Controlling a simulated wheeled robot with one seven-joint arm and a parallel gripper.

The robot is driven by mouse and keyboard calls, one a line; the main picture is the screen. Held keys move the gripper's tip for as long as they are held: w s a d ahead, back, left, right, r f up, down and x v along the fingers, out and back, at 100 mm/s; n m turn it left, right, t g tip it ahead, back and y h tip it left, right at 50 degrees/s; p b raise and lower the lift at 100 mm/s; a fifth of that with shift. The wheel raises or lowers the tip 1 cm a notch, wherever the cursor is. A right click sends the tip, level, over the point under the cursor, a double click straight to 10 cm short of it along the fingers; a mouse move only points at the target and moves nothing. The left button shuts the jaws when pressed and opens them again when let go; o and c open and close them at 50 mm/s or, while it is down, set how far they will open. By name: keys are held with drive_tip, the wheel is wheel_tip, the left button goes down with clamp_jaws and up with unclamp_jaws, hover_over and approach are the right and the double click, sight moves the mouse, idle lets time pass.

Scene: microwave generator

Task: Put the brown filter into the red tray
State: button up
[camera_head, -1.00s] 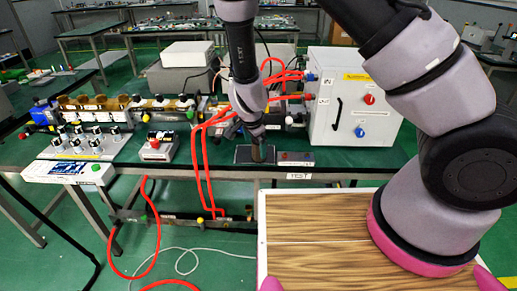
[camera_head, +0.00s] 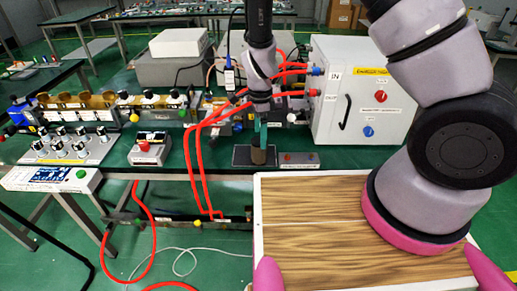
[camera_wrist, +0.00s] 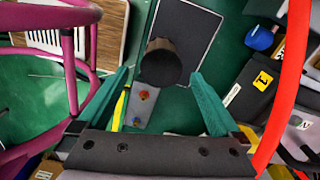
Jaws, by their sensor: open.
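A dark brownish-black cylinder, likely the brown filter, stands upright on a dark flat plate at the bench's front edge. The filter (camera_head: 258,157) is partly covered by my gripper in the head view. In the wrist view the filter (camera_wrist: 160,64) shows from above, with the dark plate (camera_wrist: 192,25) behind it. My gripper (camera_head: 264,134) is just above the filter. In the wrist view its two green fingers (camera_wrist: 160,80) are open, one on each side of the filter, holding nothing. I cannot make out a red tray in these frames.
A small grey box with coloured buttons (camera_head: 299,159) sits right of the plate. A white cabinet (camera_head: 362,92) stands behind it. Red hoses (camera_head: 189,150) loop down over the bench front on the left.

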sight(259, 151)
wheel_tip(259, 151, down, 8)
drive_tip(key=shift+a+f, duration=0.1)
drive_tip(key=shift+f, duration=0.1)
drive_tip(key=shift+r, duration=0.1)
drive_tip(key=c, duration=1.6)
